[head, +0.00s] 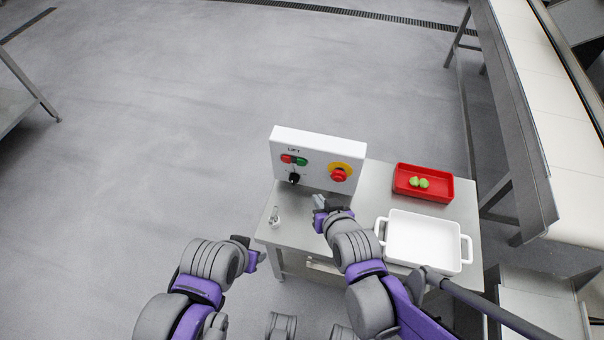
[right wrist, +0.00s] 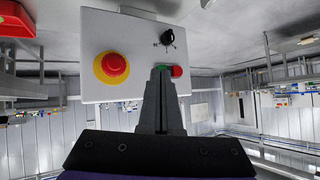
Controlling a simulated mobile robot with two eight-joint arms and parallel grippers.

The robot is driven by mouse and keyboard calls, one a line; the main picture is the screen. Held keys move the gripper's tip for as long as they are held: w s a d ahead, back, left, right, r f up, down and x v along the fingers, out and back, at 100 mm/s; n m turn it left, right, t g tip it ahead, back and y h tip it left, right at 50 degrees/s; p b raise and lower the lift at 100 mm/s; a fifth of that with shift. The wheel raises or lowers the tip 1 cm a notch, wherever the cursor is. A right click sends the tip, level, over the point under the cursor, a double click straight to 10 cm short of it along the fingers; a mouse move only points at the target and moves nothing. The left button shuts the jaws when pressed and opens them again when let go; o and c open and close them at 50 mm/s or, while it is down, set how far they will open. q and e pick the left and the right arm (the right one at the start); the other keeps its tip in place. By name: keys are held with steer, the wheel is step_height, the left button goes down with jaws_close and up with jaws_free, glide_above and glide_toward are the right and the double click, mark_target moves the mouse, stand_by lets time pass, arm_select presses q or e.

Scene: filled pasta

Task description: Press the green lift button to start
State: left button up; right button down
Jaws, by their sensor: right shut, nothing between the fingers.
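The green lift button (head: 301,161) is on the front of a white control panel (head: 318,150), below the word LIFT and just right of a red button (head: 287,159). My right gripper (head: 319,200) is in front of the panel's lower part in the head view, its fingers shut and empty. In the upside-down right wrist view, the finger tips (right wrist: 162,72) overlap the green button (right wrist: 160,68) and hide most of it; I cannot tell whether they touch it. My left arm ends left of the steel table; its fingers cannot be made out.
A red emergency knob on a yellow ring (head: 339,174) and a black dial (head: 294,178) share the panel. A small metallic item (head: 274,218) stands at the table's left. A red tray (head: 445,190) holds green pieces; a white dish (head: 425,215) sits at the right.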

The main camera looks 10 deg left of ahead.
mark_target(302, 163)
arm_select(q)
step_height(302, 163, down, 3)
steer(key=shift+f+b, duration=0.2)
steer(key=shift+b, duration=0.75)
arm_select(e)
steer(key=a+f+y, duration=0.2)
steer(key=a+f, duration=0.2)
steer(key=a, duration=0.3)
steer(key=shift+w+a+n+t, duration=0.25)
steer(key=shift+w+n+t, duration=0.05)
steer(key=shift+n, duration=0.1)
arm_select(q)
steer(key=shift+w+f+b, duration=0.15)
steer(key=shift+f+b, duration=1.4)
steer(key=shift+f, duration=0.35)
arm_select(e)
steer(key=w, duration=0.8)
steer(key=shift+w+d, duration=0.2)
steer(key=shift+w, duration=0.2)
steer(key=shift+w, duration=0.15)
arm_select(q)
steer(key=shift+f, duration=0.15)
arm_select(e)
steer(key=shift+w, duration=0.3)
